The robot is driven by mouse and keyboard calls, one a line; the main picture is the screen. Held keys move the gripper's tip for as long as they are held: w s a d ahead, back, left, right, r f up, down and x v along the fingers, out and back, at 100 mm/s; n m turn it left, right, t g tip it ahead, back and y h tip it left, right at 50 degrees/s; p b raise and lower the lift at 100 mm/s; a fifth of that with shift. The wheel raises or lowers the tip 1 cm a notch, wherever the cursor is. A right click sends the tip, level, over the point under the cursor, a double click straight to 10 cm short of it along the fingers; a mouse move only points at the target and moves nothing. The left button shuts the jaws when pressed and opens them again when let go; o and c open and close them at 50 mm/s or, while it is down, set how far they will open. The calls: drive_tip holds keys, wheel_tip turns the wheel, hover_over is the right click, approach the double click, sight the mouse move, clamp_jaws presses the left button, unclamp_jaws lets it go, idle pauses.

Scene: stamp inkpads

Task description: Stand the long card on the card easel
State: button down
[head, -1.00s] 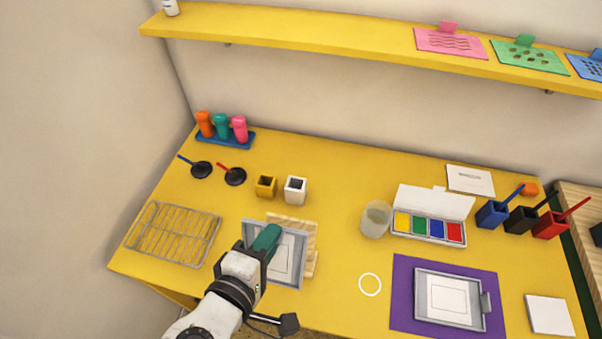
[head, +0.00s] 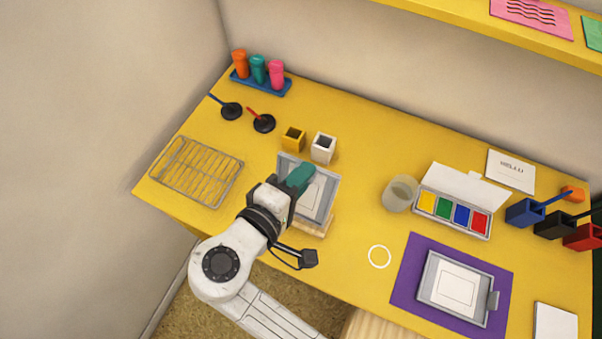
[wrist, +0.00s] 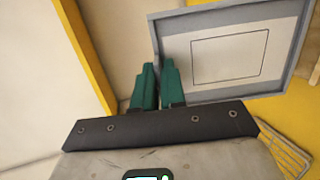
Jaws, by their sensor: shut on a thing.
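The long card (head: 318,199) is a pale sheet with a thin drawn rectangle and a grey border. My gripper (head: 303,174), with teal fingers, is shut on its left edge. In the wrist view the fingers (wrist: 157,72) pinch the border of the card (wrist: 230,57). The wooden card easel (head: 318,224) shows only as a pale strip below the card in the head view; the card hides most of it. I cannot tell whether the card touches the easel.
A wire rack (head: 197,171) lies left, a cup (head: 400,194) right. A purple mat (head: 405,290) bears a grey tray (head: 455,287). A white ring (head: 379,257) marks bare table.

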drive_tip(key=shift+w+d+f+b, duration=0.1)
drive_tip(key=shift+w+f+b, duration=0.3)
drive_tip(key=shift+f, duration=0.25)
drive_tip(key=shift+w+d+f+b, duration=0.15)
drive_tip(key=shift+w+f+b, duration=0.1)
drive_tip(key=shift+f+b, duration=0.3)
drive_tip(key=shift+w+d+f+b, duration=0.1)
drive_tip(key=shift+w+f+b, duration=0.25)
drive_tip(key=shift+f, duration=0.4)
drive_tip(key=shift+s+f+b, duration=0.15)
drive_tip(key=shift+f+b, duration=0.6)
drive_tip(key=shift+f, duration=0.55)
drive_tip(key=shift+f, duration=0.35)
drive_tip(key=c, duration=1.1)
unclamp_jaws()
drive_tip(key=shift+s+a, duration=0.1)
drive_tip(key=shift+a, duration=0.05)
drive_tip(key=b+v, duration=0.1)
drive_tip(key=v, duration=0.9)
drive_tip(key=shift+s+a+r, duration=0.15)
drive_tip(key=shift+s, duration=0.05)
